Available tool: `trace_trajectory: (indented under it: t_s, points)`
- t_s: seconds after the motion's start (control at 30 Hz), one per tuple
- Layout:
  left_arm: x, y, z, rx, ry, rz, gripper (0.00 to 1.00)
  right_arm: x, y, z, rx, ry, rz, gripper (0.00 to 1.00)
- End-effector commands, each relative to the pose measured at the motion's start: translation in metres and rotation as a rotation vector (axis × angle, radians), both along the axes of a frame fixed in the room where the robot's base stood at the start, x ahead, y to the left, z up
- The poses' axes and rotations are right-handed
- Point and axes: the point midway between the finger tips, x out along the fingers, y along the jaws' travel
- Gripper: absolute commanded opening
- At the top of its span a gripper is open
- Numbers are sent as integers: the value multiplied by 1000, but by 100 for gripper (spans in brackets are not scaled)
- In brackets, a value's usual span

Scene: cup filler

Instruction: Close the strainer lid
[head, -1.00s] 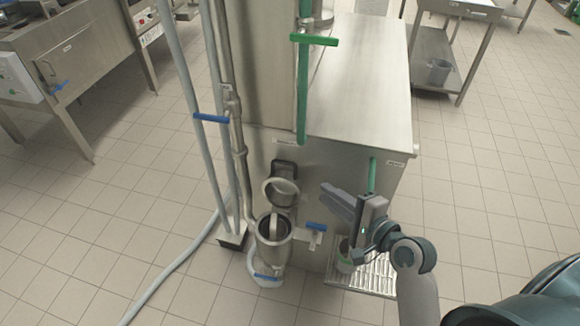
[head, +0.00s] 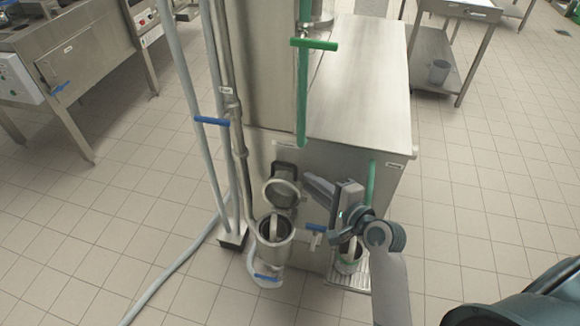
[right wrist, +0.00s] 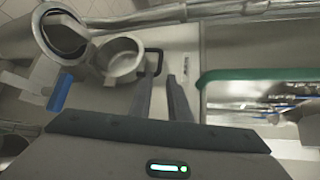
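The strainer (head: 274,252) is a steel cylinder low on the machine's front, its round mouth facing up. Its lid (head: 282,193) stands open, tilted up behind the mouth against the machine. In the right wrist view the strainer (right wrist: 62,30) is at upper left and the cup-shaped lid (right wrist: 120,58) is beside it. My right gripper (head: 307,184) is just right of the lid, with its fingers pointing left towards it. In the right wrist view its fingers (right wrist: 160,80) are apart with nothing between them, near the lid's black handle (right wrist: 154,62). My left gripper is out of view.
A green pipe (head: 371,180) and a drip grate (head: 345,278) holding a cup are close to my right arm. Grey pipes (head: 238,150) stand left of the strainer. The tiled floor in front is clear.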

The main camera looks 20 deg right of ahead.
Motion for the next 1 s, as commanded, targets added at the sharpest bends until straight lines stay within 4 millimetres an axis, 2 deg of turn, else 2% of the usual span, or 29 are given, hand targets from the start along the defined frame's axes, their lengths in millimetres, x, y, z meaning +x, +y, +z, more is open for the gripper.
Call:
trace_trajectory:
  t_s: [0.3,0.5,0.7,1.0]
  points:
    - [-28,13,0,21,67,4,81,55,16,-14,2,0,0,17]
    - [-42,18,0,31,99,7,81,82,24,-22,1,0,0,17]
    - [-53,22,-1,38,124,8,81,96,28,-27,-1,0,-1,17]
    - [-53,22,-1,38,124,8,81,98,29,-28,-1,0,-1,17]
